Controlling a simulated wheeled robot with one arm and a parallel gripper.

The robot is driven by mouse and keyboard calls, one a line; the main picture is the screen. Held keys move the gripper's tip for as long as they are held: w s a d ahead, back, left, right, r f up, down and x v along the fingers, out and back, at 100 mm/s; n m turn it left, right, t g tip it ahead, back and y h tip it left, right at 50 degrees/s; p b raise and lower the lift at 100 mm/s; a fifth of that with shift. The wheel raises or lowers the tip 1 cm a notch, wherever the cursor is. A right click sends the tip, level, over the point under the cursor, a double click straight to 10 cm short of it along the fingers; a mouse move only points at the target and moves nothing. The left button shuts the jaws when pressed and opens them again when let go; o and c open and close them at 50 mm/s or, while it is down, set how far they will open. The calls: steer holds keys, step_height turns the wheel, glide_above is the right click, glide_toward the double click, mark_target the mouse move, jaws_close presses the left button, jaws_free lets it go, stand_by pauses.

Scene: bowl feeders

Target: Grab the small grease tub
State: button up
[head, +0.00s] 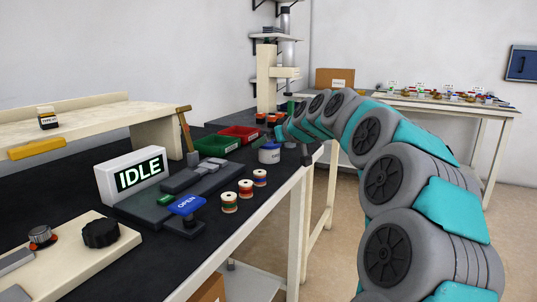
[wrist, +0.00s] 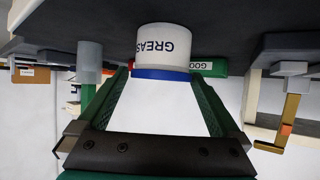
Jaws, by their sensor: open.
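The small grease tub (head: 269,154) is a white cylinder with a blue band, standing on the dark bench top near its front edge. In the wrist view, which is upside down, the tub (wrist: 163,46) shows its GREASE lettering. My gripper (wrist: 160,76) is open, with one green finger on each side of the tub's line. The tub lies at or just past the fingertips; I cannot tell whether it is between them. Nothing is held. In the head view my gripper (head: 300,150) is just right of the tub, partly hidden by my arm.
A green bin (head: 217,145) and a red bin (head: 240,133) stand behind the tub. Several spools, one here (head: 260,178), stand in front of it by the bench edge. The IDLE display (head: 133,175) and blue OPEN paddle (head: 187,205) are to the left.

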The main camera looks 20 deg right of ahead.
steer(key=x, duration=0.4)
steer(key=shift+w+a+f+p, duration=0.1)
steer(key=shift+w+f+p, duration=0.1)
steer(key=shift+p, duration=0.1)
steer(key=c, duration=1.1)
steer(key=shift+r, duration=0.1)
steer(key=shift+c, duration=0.2)
